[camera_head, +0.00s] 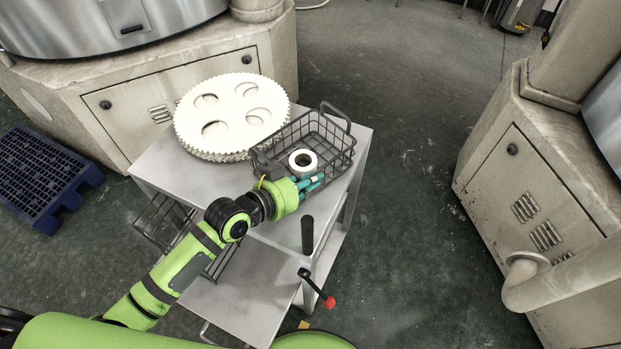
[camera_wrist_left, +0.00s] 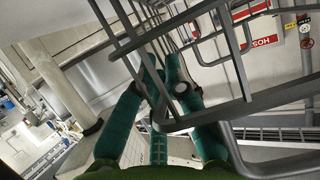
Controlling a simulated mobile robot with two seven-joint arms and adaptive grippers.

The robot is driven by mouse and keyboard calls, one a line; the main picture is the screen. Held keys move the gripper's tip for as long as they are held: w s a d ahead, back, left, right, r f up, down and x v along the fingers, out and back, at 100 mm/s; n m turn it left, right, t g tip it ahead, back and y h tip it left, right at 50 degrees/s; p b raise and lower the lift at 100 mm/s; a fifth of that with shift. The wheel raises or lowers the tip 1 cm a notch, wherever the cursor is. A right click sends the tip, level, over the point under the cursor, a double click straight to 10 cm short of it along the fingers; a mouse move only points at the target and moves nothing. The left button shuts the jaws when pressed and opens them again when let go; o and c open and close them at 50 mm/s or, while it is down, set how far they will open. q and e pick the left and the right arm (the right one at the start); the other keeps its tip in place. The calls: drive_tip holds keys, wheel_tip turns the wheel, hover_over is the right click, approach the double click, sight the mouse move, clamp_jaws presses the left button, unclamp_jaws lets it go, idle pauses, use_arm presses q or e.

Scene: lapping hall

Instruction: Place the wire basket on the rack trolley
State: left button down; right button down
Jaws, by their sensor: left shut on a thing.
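The wire basket (camera_head: 331,130) is dark grey with raised loop handles. In the head view it is at the right end of the trolley's top shelf, and I cannot tell whether it rests there or hangs just above. A white ring (camera_head: 302,160) shows inside it. My left gripper (camera_head: 313,183), with teal fingers, is shut on the basket's near side. In the left wrist view the teal fingers (camera_wrist_left: 165,95) are close around the basket's wires (camera_wrist_left: 240,60). The rack trolley (camera_head: 160,165) is a grey metal cart with a top and a lower shelf. My right gripper is not in view.
A stack of white toothed discs (camera_head: 232,117) fills the left of the top shelf. A black post (camera_head: 307,234) and a red-knobbed lever (camera_head: 329,301) stand at the near side. A blue pallet (camera_head: 40,175) lies left. Large machines stand behind and right, with open floor between.

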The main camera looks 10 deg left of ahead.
use_arm(q)
drive_tip(key=shift+w+r, duration=0.1)
drive_tip(key=c, duration=1.3)
unclamp_jaws()
drive_tip(key=shift+f, duration=0.2)
drive_tip(key=shift+s+r, duration=0.2)
drive_tip(key=shift+b+v, duration=0.55)
drive_tip(key=shift+v, duration=5.35)
